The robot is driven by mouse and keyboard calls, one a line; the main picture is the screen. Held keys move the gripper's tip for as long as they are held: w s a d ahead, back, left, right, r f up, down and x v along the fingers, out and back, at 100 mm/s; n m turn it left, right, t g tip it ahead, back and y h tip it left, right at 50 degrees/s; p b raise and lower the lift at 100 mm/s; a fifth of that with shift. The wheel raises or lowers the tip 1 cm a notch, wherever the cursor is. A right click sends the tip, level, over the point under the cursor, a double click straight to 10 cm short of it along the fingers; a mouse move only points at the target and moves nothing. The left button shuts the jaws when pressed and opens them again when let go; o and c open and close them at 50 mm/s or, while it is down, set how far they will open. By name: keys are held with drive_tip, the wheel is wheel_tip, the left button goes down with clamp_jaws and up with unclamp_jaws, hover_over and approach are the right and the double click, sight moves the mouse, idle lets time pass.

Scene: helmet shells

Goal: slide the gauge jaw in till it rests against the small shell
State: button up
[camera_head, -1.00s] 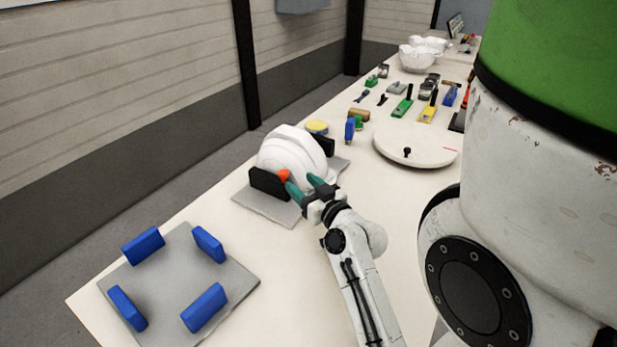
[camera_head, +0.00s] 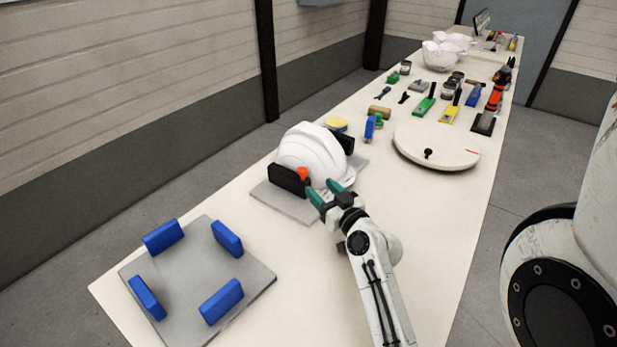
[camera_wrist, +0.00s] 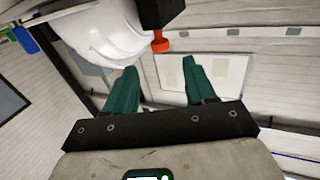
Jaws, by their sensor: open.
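The white small shell (camera_head: 310,150) sits on a grey gauge plate (camera_head: 283,205) between two black upright jaws. The near black jaw (camera_head: 288,180) has an orange-red knob (camera_head: 303,174) on its side; the far jaw (camera_head: 343,141) is behind the shell. I cannot tell whether the near jaw touches the shell. My gripper (camera_head: 324,188) has teal fingers, open and empty, just right of and below the knob. In the wrist view, the knob (camera_wrist: 160,42) hangs from the black jaw (camera_wrist: 162,10) just beyond the gap between my fingertips (camera_wrist: 160,70); the shell (camera_wrist: 108,32) is at upper left.
A grey plate with several blue blocks (camera_head: 222,301) lies at the table's near end. A round white disc (camera_head: 437,147) with a black knob stands beyond my gripper. Several tools, a blue clamp-like item (camera_head: 370,127) and white bowl-like shells (camera_head: 446,52) lie farther back.

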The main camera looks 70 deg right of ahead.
sight(305, 172)
drive_tip(key=x, duration=0.2)
drive_tip(key=p+x, duration=0.1)
drive_tip(key=x, duration=0.1)
drive_tip(key=p+x, duration=0.1)
drive_tip(key=x, duration=0.1)
drive_tip(key=shift+r, duration=0.35)
drive_tip(key=shift+x, duration=0.75)
drive_tip(key=shift+f, duration=0.15)
clamp_jaws()
